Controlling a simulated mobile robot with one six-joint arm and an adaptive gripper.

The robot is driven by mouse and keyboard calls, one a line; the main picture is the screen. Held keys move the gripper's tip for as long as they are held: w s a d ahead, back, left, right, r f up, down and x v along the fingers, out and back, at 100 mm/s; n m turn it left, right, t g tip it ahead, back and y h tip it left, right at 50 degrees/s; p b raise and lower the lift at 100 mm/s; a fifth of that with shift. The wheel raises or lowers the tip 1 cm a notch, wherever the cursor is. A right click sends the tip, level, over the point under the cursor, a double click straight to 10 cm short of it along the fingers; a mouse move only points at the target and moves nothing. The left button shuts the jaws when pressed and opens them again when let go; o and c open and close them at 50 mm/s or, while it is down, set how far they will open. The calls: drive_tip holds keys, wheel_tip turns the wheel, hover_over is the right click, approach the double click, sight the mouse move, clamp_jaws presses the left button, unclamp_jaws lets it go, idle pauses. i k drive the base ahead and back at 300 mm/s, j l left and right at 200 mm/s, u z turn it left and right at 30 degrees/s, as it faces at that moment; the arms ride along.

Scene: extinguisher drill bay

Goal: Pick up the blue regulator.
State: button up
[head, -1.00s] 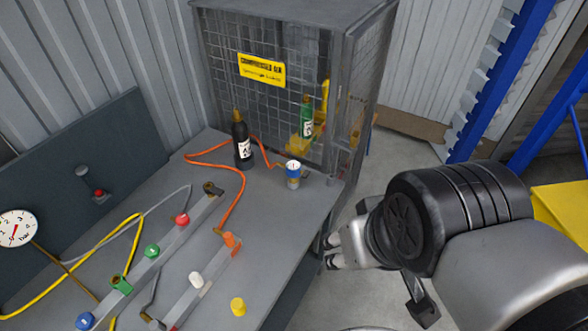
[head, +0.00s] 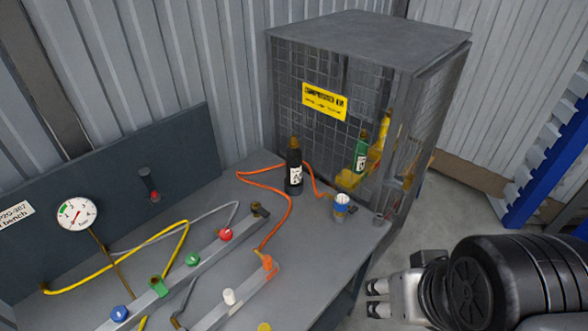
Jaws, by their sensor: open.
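The blue regulator (head: 341,208), a small upright piece with a blue band and a pale round top, stands near the far right corner of the grey bench (head: 330,255). An orange hose (head: 288,205) runs close to it; I cannot tell if they join. My gripper (head: 377,298) is open and empty, off the bench's right side, below and right of the regulator in the picture. Nothing hides the regulator.
A black bottle (head: 294,175) stands left of the regulator. A mesh cage (head: 330,75) rises behind it. Valve rails with coloured knobs, including a red one (head: 225,233), and a pressure gauge (head: 77,213) occupy the bench's left. The right floor looks clear.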

sight(341, 200)
drive_tip(key=i+l+u, duration=0.25)
drive_tip(key=i+l, duration=0.35)
drive_tip(key=i+l+u, duration=0.25)
drive_tip(key=i+l, duration=0.3)
drive_tip(key=l, duration=0.15)
